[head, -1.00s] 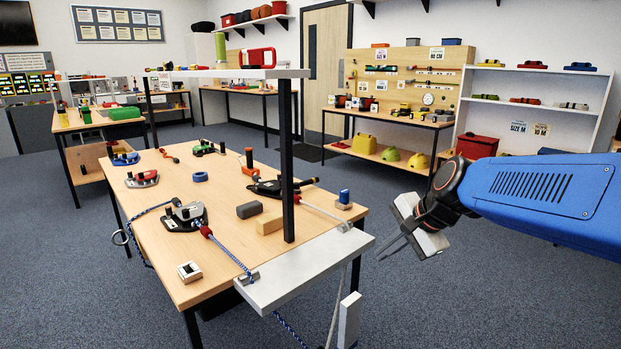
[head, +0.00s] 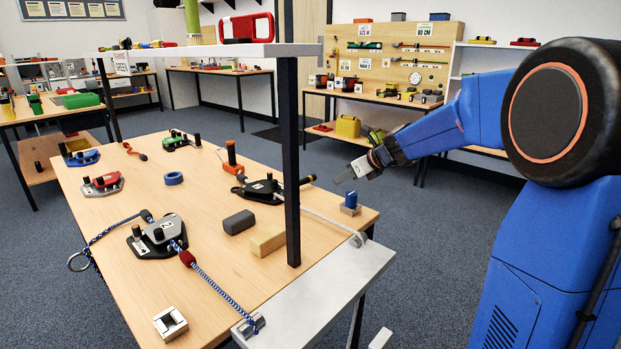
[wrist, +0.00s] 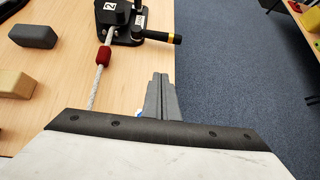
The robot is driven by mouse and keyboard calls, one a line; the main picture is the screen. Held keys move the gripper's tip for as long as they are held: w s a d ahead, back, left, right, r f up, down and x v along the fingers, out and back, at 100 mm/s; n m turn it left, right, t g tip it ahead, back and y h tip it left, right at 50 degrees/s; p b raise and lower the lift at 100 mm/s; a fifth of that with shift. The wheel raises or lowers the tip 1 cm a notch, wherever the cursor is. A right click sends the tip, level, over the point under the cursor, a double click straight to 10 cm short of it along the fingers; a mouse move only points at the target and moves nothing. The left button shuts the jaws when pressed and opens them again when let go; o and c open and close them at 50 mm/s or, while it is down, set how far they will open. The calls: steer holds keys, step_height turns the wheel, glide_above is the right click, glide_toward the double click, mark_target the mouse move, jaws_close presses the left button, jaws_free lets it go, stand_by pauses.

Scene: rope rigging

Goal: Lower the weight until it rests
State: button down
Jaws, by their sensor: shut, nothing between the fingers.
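A black rope device (head: 262,190) with a long dark handle sits on the table. In the wrist view this device (wrist: 122,18) carries a "2" label, and its black and gold handle (wrist: 160,36) points right. A white rope (head: 330,221) runs from it to a metal guide (head: 358,240) at the edge. A pale block (head: 380,338), perhaps the weight, shows partly below the edge; its lower part and any floor contact are out of frame. My gripper (head: 346,175) is shut and empty beyond the table's right edge. Its fingers (wrist: 158,95) appear just short of the handle.
A grey device (head: 158,238) holds a blue rope (head: 213,286) with a red marker. A dark post (head: 290,160) carries a shelf (head: 190,51) over the table. Grey (head: 239,222) and wooden (head: 268,241) blocks and a blue-topped piece (head: 350,203) lie nearby. Open floor is to the right.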

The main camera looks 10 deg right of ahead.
mark_target(302, 182)
steer(key=shift+w, duration=0.5)
steer(key=x, duration=1)
steer(key=shift+w+a+f, duration=0.1)
steer(key=shift+a+f, duration=0.05)
steer(key=w, duration=0.1)
steer(key=w+a+r, duration=0.1)
steer(key=shift+w+a, duration=0.25)
steer(key=shift+w+a+r, duration=0.1)
steer(key=shift+w+a, duration=0.1)
steer(key=shift+w, duration=0.1)
